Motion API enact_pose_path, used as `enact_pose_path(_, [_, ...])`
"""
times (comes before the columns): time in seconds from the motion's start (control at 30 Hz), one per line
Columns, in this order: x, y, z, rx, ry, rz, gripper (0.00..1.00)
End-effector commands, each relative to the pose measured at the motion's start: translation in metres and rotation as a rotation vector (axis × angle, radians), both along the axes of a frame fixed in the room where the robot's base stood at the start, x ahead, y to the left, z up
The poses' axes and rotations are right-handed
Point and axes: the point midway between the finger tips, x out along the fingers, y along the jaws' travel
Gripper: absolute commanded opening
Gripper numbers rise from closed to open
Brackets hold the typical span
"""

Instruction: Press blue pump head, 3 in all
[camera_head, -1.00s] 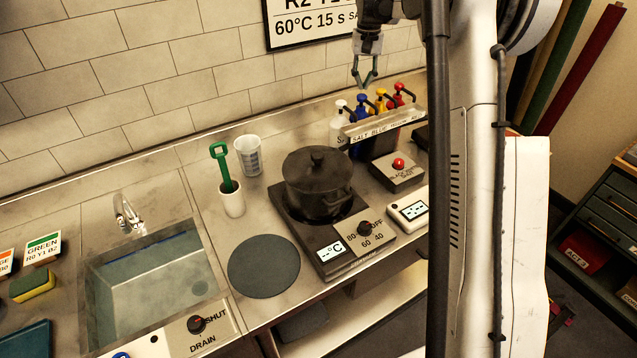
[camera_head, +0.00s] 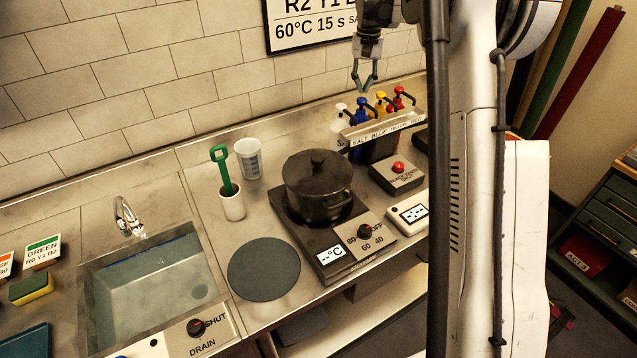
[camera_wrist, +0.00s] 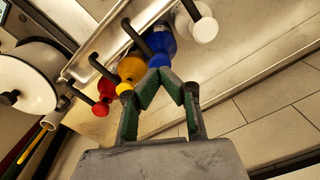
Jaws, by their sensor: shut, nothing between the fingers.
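The blue pump head (camera_head: 362,101) tops a blue bottle in a row of pump bottles at the back of the counter. In the wrist view the blue pump (camera_wrist: 160,44) is just beyond my fingertips, its dark spout pointing up and left. My gripper (camera_head: 366,90) hangs above it in the head view, its fingers angled together and shut, with nothing held. In the wrist view the gripper tips (camera_wrist: 163,76) overlap the near part of the blue pump. I cannot tell whether they touch it.
A white pump (camera_head: 341,107) stands left of the blue one; yellow (camera_head: 381,95) and red (camera_head: 399,88) pumps stand close on its right. A labelled rail (camera_head: 385,128) runs in front of the bottles. A lidded pot (camera_head: 318,185) sits on the hotplate nearby.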

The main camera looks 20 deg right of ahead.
Motion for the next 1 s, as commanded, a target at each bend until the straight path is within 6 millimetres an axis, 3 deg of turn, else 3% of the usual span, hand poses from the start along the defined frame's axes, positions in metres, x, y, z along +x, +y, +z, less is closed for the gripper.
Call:
enact_pose_path(0.37, [0.0,0.0,-0.001,0.0,0.0,0.0,0.0])
enact_pose_path(1.0, [0.0,0.0,-0.019,0.0,0.0,0.0,0.0])
